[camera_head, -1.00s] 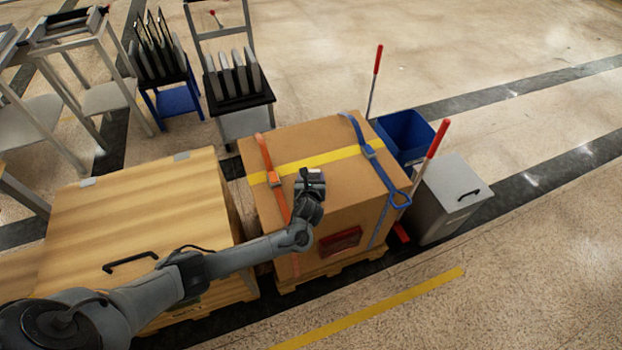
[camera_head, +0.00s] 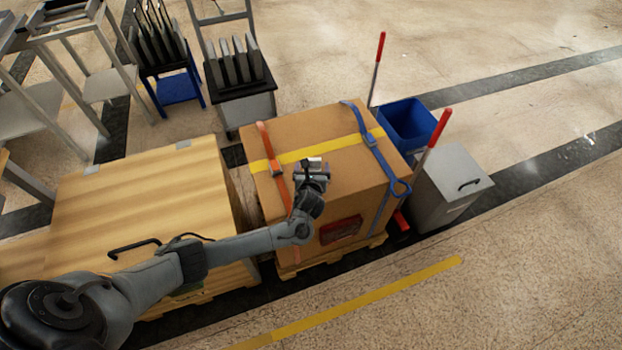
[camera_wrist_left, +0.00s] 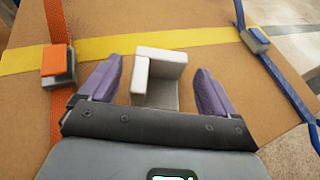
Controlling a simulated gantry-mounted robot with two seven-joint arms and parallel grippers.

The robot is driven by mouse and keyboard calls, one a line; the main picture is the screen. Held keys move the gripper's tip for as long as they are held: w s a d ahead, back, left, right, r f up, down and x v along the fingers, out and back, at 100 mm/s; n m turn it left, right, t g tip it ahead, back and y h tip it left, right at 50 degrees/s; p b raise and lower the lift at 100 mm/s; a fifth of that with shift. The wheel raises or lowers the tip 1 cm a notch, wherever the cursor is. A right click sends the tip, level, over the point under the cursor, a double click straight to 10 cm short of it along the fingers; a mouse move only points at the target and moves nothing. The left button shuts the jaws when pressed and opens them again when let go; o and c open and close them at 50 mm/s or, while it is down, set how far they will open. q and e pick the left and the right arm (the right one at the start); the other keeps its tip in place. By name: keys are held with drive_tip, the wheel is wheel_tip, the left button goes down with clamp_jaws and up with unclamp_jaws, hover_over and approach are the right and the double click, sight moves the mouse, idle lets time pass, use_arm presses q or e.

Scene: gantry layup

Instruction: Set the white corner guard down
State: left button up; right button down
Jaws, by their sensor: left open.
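The white corner guard (camera_wrist_left: 160,68) is an L-shaped piece between the fingers of my left gripper (camera_wrist_left: 157,72) in the left wrist view. It appears to rest on the top of the cardboard box (camera_wrist_left: 200,55), beside the yellow tape (camera_wrist_left: 185,38). The purple-padded fingers are open, with a gap on each side of the guard. The gripper hides its near end. In the head view, my left gripper (camera_head: 312,168) is over the box top (camera_head: 290,130), between the orange and blue straps. My right gripper is not in view.
The orange strap (camera_head: 270,150) with its buckle and the blue strap (camera_head: 370,140) cross the box. A wooden crate (camera_head: 140,200) stands at left. A blue bin (camera_head: 408,125), a grey bin (camera_head: 452,185) and red-topped poles (camera_head: 440,128) stand at right.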

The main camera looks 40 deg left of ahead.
use_arm(q)
drive_tip(key=p+v, duration=0.4)
drive_tip(key=v, duration=0.5)
drive_tip(key=shift+s+d+r, duration=0.2)
drive_tip(key=shift+s+d, duration=0.1)
drive_tip(key=shift+s, duration=0.1)
